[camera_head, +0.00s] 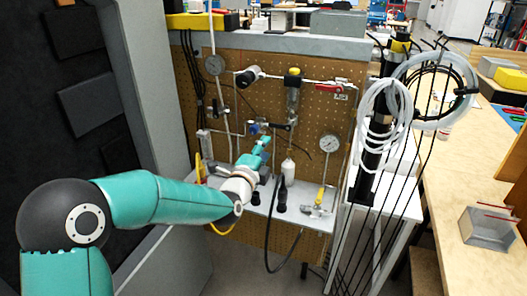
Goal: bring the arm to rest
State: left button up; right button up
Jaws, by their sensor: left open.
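My left arm (165,200), teal with a black and white joint, comes in from the left and reaches toward the pegboard panel. Its left gripper (264,144) is at the far end, small in the view, in front of the lower middle of the pegboard (235,110). It is open, with no object seen in it. I cannot tell whether it touches the fittings behind it. My right gripper is not in view.
A narrow shelf (260,205) under the gripper bears dark fittings and a white bottle (288,168). Gauges (329,143) and a red-handled valve (325,86) are on the panel. Coiled white tubing (383,112) hangs at the right.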

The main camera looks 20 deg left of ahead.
pick_arm(q)
jog(key=shift+s, duration=0.15)
dwell(0.3)
jog(key=s+d+f+n+g+h+p, duration=0.1)
jog(key=s+f+g, duration=0.35)
jog(key=f, duration=0.95)
jog(key=s+d+f+n+g+p, duration=0.1)
jog(key=s+f+n+g, duration=0.15)
jog(key=s+f, duration=0.75)
jog(key=s+d+f+n+g, duration=0.2)
jog(key=s+f+n+g, duration=0.1)
jog(key=s+f+n, duration=0.2)
jog(key=s+d+f+n+g+h, duration=0.1)
jog(key=s+f+n+g, duration=0.3)
jog(key=s, duration=0.6)
jog(key=s+d+f+n+g+h, duration=0.1)
jog(key=s+d+f+n+g, duration=0.2)
jog(key=s+f+n, duration=0.4)
jog(key=shift+s+d+n+p, duration=0.25)
jog(key=shift+s+n+p, duration=0.2)
jog(key=shift+n, duration=0.2)
